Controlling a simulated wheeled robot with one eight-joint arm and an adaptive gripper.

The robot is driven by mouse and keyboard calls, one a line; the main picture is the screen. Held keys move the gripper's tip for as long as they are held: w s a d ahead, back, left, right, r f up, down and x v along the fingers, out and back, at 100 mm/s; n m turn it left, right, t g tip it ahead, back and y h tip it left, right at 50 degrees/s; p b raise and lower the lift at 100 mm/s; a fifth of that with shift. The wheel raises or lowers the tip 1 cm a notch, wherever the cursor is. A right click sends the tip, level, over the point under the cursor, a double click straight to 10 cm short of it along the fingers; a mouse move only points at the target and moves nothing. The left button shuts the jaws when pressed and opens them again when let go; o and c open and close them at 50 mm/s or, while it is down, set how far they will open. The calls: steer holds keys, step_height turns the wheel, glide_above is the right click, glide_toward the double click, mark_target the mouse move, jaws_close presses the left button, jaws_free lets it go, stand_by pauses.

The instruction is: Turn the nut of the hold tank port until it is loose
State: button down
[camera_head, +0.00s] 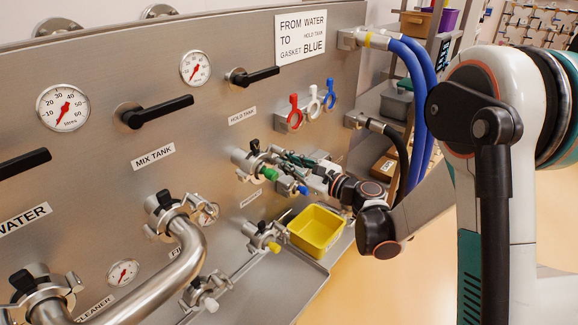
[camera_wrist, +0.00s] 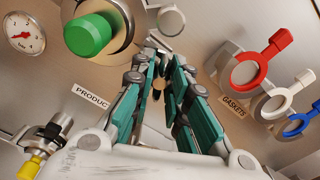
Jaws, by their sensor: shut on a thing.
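The hold tank port (camera_head: 246,160) is a metal clamped fitting on the panel below the HOLD TANK label, with a green plug (camera_head: 269,173) at its front. In the wrist view the green plug (camera_wrist: 88,35) is at the upper left. My gripper (camera_head: 286,155) reaches in from the right beside the port. In the wrist view my gripper (camera_wrist: 158,62) has its teal fingers close together around the small nut of the port's clamp. The fingers mostly hide the nut, so its turn and thread cannot be seen.
Red, white and blue gaskets (camera_head: 313,100) hang above right. Blue hoses (camera_head: 412,75) hang at the right.

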steer(key=shift+n, duration=1.3)
steer(key=n+b, duration=0.1)
steer(key=n, duration=0.2)
steer(key=n+b, duration=0.1)
steer(key=n, duration=0.3)
steer(key=shift+n, duration=0.4)
steer(key=c, duration=1.7)
jaws_free()
